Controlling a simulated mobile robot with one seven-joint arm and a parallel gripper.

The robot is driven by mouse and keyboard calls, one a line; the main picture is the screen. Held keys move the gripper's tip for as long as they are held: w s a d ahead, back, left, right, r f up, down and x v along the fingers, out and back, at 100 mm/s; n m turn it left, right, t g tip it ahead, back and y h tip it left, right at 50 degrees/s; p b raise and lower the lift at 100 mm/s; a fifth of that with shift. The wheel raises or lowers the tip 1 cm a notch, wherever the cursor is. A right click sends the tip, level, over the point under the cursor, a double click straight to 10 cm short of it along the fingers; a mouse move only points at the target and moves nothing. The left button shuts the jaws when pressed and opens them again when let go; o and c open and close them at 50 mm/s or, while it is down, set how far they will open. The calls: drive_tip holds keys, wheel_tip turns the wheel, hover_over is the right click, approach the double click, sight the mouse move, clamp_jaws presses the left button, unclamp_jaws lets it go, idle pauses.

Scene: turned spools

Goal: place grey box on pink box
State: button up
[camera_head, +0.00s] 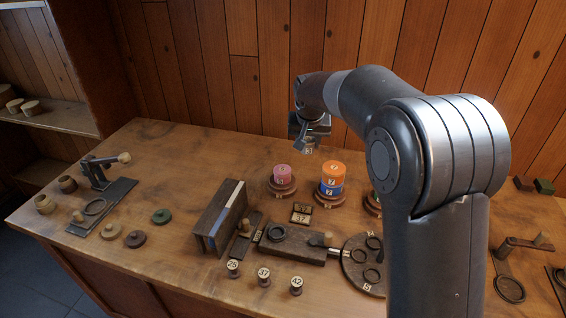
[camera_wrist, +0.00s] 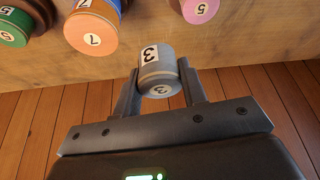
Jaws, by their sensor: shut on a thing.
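The grey box is a small grey cylinder (camera_wrist: 160,68) with a "3" label, held between the two fingers of my gripper (camera_wrist: 158,88) in the wrist view. In the head view my gripper (camera_head: 309,132) is above the back of the table, and the grey cylinder is mostly hidden. The pink box is a short pink cylinder (camera_head: 282,172) on a round wooden stand (camera_head: 281,188), below and slightly left of my gripper. The pink cylinder also shows at the top of the wrist view (camera_wrist: 200,10), apart from the grey one. Nothing is on the pink top.
An orange cylinder (camera_head: 333,171) sits on a blue one (camera_head: 331,188) on a stand right of the pink. A green cylinder (camera_wrist: 14,27) is on another stand, partly behind my arm in the head view.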

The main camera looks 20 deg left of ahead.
hover_over(283, 166)
drive_tip(key=s, duration=0.2)
drive_tip(key=f, duration=0.4)
drive_tip(key=shift+w+d+f, duration=0.2)
drive_tip(key=shift+f, duration=2.1)
drive_tip(key=shift+f, duration=0.15)
drive_tip(key=o, duration=0.9)
drive_tip(key=shift+o, duration=0.2)
drive_tip(key=a+v, duration=0.1)
drive_tip(key=v, duration=1.1)
drive_tip(key=shift+d+r, duration=0.2)
drive_tip(key=shift+d, duration=0.2)
